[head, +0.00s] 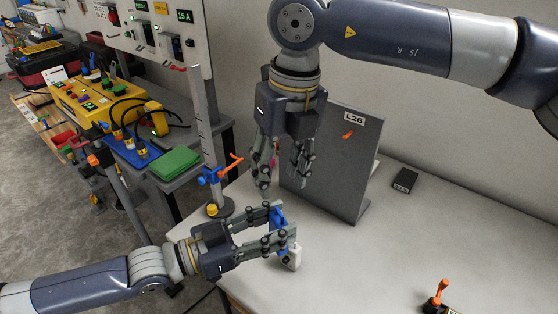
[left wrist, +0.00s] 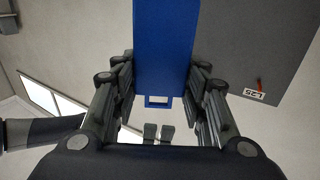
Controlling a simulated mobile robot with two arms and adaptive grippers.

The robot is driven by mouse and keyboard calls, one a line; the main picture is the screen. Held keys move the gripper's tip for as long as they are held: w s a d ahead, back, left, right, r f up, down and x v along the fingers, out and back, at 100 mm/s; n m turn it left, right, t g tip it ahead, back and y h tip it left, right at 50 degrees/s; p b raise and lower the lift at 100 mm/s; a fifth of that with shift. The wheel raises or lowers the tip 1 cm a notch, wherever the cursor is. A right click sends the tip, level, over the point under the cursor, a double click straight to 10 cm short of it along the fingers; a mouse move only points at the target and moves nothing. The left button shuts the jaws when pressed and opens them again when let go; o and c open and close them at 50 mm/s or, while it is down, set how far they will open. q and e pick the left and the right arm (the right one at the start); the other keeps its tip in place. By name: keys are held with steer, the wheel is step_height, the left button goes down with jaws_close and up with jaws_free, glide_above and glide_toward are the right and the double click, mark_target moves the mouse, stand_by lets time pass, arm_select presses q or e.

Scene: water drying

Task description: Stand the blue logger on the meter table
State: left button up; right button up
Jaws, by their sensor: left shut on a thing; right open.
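The blue logger (head: 278,214) is between the fingers of my left gripper (head: 285,223), which is shut on it above the near left part of the white table (head: 370,270). In the left wrist view the logger (left wrist: 165,45) is a long blue block between the fingers, with a small loop at its lower end. A small white piece (head: 291,259) shows just below the gripper; I cannot tell if it belongs to the logger. My right gripper (head: 283,184) is open, pointing down above and behind the left one, in front of a grey panel. I cannot tell which table is the meter table.
The grey upright panel (head: 335,165) labelled L26 stands on the white table. A ruler stand (head: 203,130) with a blue clamp is left of my grippers. The white table's right side is mostly clear.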

mark_target(280, 212)
steer(key=shift+h, duration=0.6)
steer(key=f, duration=1)
steer(key=shift+s, duration=0.25)
jaws_close()
arm_select(q)
steer(key=o, duration=1.2)
steer(key=shift+c, duration=0.2)
arm_select(e)
steer(key=shift+r, duration=0.1)
